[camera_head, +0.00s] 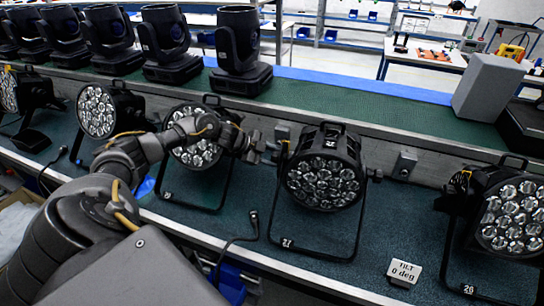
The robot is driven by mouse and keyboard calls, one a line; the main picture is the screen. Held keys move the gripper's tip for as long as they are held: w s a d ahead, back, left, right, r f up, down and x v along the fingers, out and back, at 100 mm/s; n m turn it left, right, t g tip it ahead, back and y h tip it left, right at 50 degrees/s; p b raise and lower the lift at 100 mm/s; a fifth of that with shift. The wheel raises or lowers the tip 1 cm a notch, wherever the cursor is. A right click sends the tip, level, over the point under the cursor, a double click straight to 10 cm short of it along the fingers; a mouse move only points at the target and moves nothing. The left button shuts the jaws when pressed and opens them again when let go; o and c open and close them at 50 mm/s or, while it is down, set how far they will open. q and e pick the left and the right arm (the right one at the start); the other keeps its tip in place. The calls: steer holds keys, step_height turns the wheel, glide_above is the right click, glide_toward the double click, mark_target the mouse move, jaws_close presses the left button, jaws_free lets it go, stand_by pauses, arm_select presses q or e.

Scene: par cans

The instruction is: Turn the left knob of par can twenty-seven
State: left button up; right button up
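Par can twenty-seven (323,180) stands on the teal shelf in the middle of the view, its round lamp face towards me. The number 27 (287,243) is on the foot of its black bracket. A knob (375,174) shows on its right side. My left gripper (262,149) reaches in from the left, in front of the neighbouring par can, with its fingertips at the left side of par can twenty-seven. The left knob is hidden or too small to make out at the fingertips. Whether the fingers are closed on it cannot be seen. My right gripper is out of view.
A par can (199,137) stands behind my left arm, and another, numbered 26 (512,218), is at the right. A sign reading "TILT 0 deg" (404,272) stands at the front right. A loose cable (240,240) hangs over the front edge. Moving-head lights (238,52) line the upper shelf.

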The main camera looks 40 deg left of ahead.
arm_select(q)
steer(key=shift+f, duration=0.1)
steer(key=shift+s+f+m+t+b, duration=0.1)
steer(key=shift+f+m+t+b, duration=0.15)
steer(key=shift+m+t+b, duration=0.5)
steer(key=m+t+b, duration=0.1)
steer(key=b, duration=0.2)
steer(key=t+b, duration=0.2)
steer(key=b, duration=0.2)
steer(key=shift+s+d+f+m+y, duration=0.1)
steer(key=shift+f+m+y, duration=0.1)
steer(key=shift+m+y, duration=0.15)
steer(key=shift+r+t+b, duration=0.1)
steer(key=shift+t+b, duration=0.35)
steer(key=shift+b, duration=0.3)
steer(key=shift+m+b, duration=0.3)
steer(key=shift+m, duration=0.1)
steer(key=shift+r, duration=0.15)
steer(key=o, duration=1)
